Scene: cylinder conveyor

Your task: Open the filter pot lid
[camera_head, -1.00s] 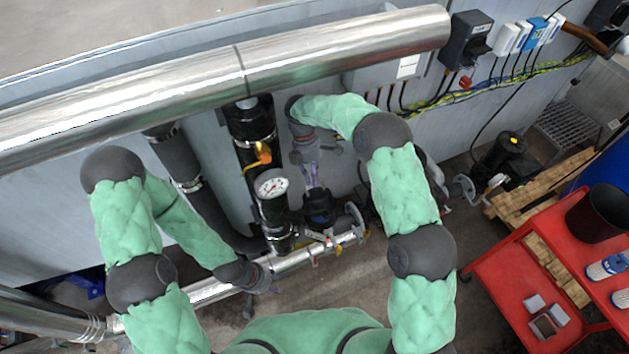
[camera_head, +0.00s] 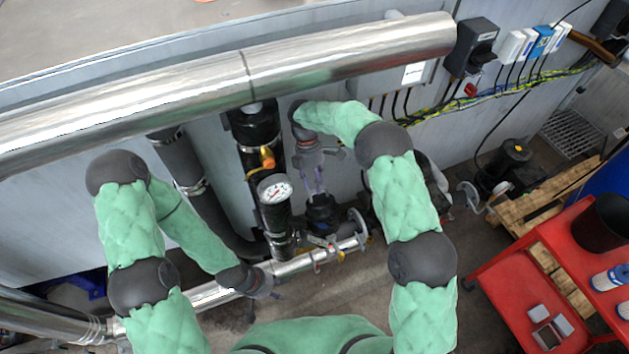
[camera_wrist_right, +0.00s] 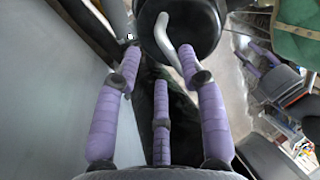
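The filter pot (camera_head: 322,214) is a black cylinder low on the pipework in the head view, between the gauge pipe and a valve wheel. In the right wrist view its round black top (camera_wrist_right: 200,30) fills the upper middle, with a curved silver handle (camera_wrist_right: 166,38) on it. My right gripper (camera_head: 318,188) is just above the pot, pointing down. In the right wrist view its purple fingers (camera_wrist_right: 160,55) are spread; the right fingertip is close to the handle, but contact cannot be told. My left gripper (camera_head: 272,286) is low beside the silver pipe; its fingers are too small to judge.
A pressure gauge (camera_head: 274,189) on a black pipe stands left of the pot. A large silver pipe (camera_head: 340,65) crosses above. A valve wheel (camera_head: 358,222) is close on the right. A red cart (camera_head: 510,285) stands at the lower right.

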